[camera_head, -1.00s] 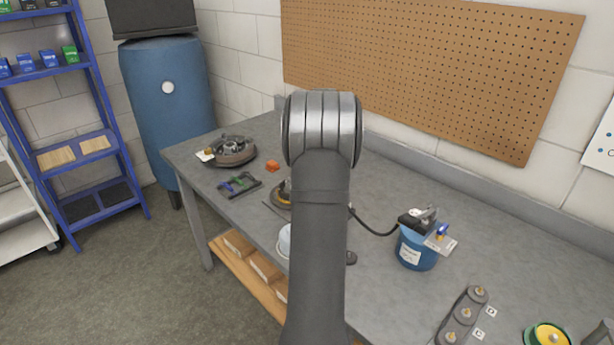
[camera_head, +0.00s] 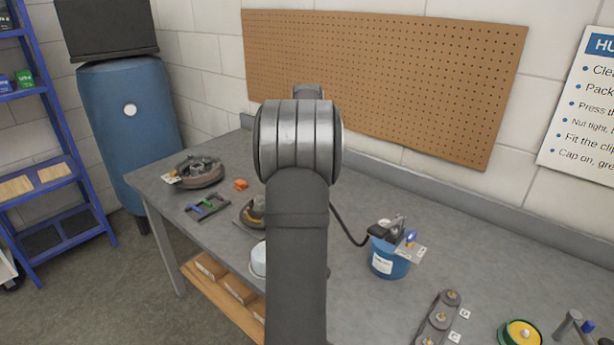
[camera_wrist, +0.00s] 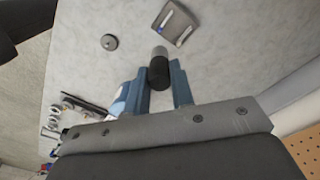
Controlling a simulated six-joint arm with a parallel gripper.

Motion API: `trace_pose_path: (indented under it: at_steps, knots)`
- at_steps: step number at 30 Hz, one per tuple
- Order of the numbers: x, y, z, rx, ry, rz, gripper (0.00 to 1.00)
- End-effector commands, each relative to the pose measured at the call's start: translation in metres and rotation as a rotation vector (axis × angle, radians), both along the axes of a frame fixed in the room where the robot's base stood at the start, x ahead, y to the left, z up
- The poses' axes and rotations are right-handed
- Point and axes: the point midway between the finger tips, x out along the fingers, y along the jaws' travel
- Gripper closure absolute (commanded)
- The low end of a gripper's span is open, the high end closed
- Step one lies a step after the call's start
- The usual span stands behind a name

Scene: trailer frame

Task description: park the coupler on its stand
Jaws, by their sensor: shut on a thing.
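In the wrist view, my gripper (camera_wrist: 161,82) has two blue fingers shut on a dark cylinder with a lighter grey end, which I take as the coupler (camera_wrist: 158,68). The grey bench top lies beyond it. In the head view my arm hides the gripper and the coupler. A black hose (camera_head: 347,228) runs from a blue bucket (camera_head: 387,265) to behind my arm; its far end is hidden. A square grey plate (camera_wrist: 178,24) with a blue and a white item lies beyond the coupler. I cannot tell which thing is the stand.
On the bench (camera_head: 340,310) stand a hub with a disc (camera_head: 200,172), a dark tray (camera_head: 207,208), an orange block (camera_head: 240,184), a strip with several studs (camera_head: 438,320) and a yellow-green round item (camera_head: 520,332). A dark disc (camera_wrist: 108,42) lies apart. The pegboard (camera_head: 380,80) wall bounds the back.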

Motion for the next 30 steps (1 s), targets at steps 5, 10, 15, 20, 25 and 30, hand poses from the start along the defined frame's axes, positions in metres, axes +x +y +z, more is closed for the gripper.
trace_pose_path:
  at_steps: [5,10,15,20,25,30]
  knots:
    - [0.000,0.000,0.004,0.000,0.000,0.000,1.00]
    - [0.000,0.000,0.004,0.000,0.000,0.000,1.00]
    - [-0.009,-0.004,-0.004,0.000,0.002,-0.002,1.00]
    - [-0.036,-0.013,-0.027,0.000,0.003,-0.002,1.00]
    - [-0.078,-0.022,-0.058,0.000,0.003,-0.002,1.00]
    - [-0.116,-0.028,-0.085,-0.001,0.001,-0.002,1.00]
